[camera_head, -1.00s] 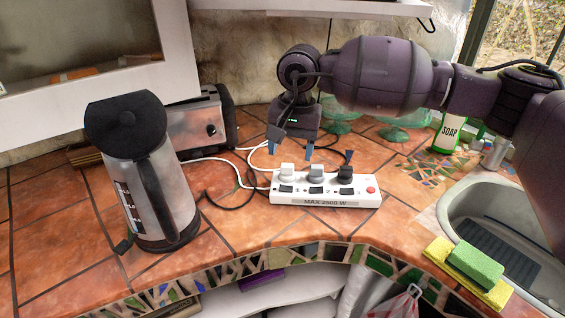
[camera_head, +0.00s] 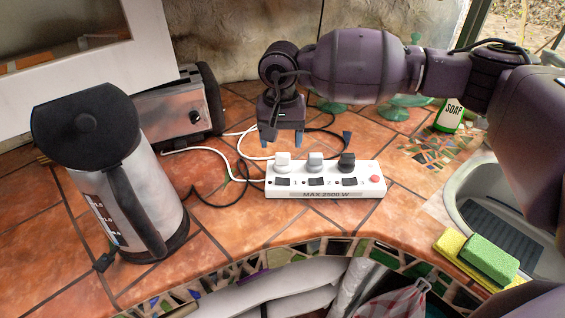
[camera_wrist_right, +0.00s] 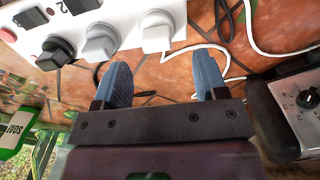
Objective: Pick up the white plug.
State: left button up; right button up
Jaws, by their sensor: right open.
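The white plug (camera_head: 283,161) sits upright in socket 1, at the left end of the white power strip (camera_head: 306,193). In the right wrist view the white plug (camera_wrist_right: 156,34) is beyond my fingertips, roughly in line with the gap between them. My right gripper (camera_head: 283,141) hangs just behind the white plug, with its blue fingers pointing down. It is open, and the right wrist view shows nothing between its fingers (camera_wrist_right: 165,78). A grey plug (camera_head: 315,161) is in socket 2 and a black plug (camera_head: 347,162) in socket 3. My left gripper is not in view.
A kettle (camera_head: 150,190) stands at left, with a toaster (camera_head: 170,108) behind it. White and black cables (camera_head: 235,165) lie loose around the strip's left and back. At right are a soap bottle (camera_head: 450,115), a sink (camera_head: 462,190) and sponges (camera_head: 490,258). Tiles in front of the strip are clear.

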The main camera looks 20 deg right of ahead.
aim_at(283, 154)
jog(key=shift+s+d+f, duration=0.1)
jog(key=shift+s+f, duration=0.05)
jog(key=shift+f, duration=1.15)
jog(key=shift+s+f, duration=0.1)
jog(key=shift+f, duration=1.15)
jog(key=c, duration=1)
jog(key=shift+r, duration=0.15)
notch_tip(283, 154, up, 20)
jog(key=shift+f, duration=0.1)
